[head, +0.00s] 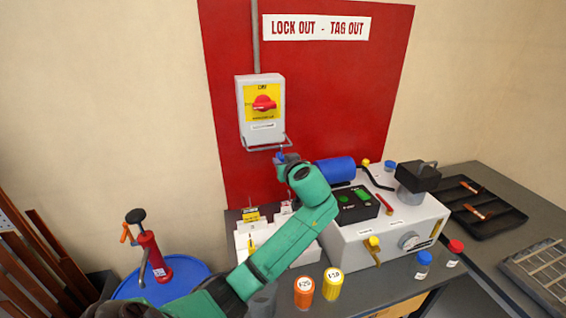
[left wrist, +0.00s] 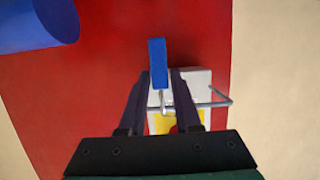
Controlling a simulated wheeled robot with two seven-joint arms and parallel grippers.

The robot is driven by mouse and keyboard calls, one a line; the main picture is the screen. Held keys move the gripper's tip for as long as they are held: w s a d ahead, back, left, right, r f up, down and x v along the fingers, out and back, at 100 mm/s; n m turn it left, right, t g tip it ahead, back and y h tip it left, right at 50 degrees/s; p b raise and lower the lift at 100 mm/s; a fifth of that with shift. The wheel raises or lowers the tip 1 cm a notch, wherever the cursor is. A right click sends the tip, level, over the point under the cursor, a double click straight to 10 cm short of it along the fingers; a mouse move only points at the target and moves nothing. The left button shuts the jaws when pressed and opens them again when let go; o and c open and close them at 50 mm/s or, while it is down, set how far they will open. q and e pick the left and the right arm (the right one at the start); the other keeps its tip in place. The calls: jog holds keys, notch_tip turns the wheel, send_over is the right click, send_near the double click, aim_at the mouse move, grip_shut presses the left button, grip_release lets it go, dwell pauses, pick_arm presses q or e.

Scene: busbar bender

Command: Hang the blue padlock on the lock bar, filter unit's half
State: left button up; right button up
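The blue padlock (left wrist: 157,62) is in the left wrist view, its shackle at the grey wire lock bar (left wrist: 205,105). Whether the shackle closes around the bar is too small to tell. In the head view the lock bar (head: 266,147) sits below the grey switch box (head: 246,110), and the padlock (head: 281,149) shows as a small blue patch near its right end. My left gripper (left wrist: 160,75) has its fingers either side of the padlock body, with a narrow gap visible on the right; it looks open. In the head view it is mostly hidden behind my wrist. My right gripper is not in view.
A blue cylinder (head: 335,170) lies close right of my left wrist. The grey machine (head: 390,240), orange jar (head: 304,290) and yellow jar (head: 332,283) stand on the bench. A blue drum (head: 190,275) with a red pump (head: 155,258) stands left. The red board (head: 330,90) is behind.

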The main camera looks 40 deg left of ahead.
pick_arm(q)
jog(key=shift+o, duration=1.3)
jog(key=shift+s+d, duration=0.1)
jog(key=shift+d, duration=0.05)
jog(key=b+v, duration=0.4)
jog(key=v, duration=1)
jog(key=shift+r, duration=0.2)
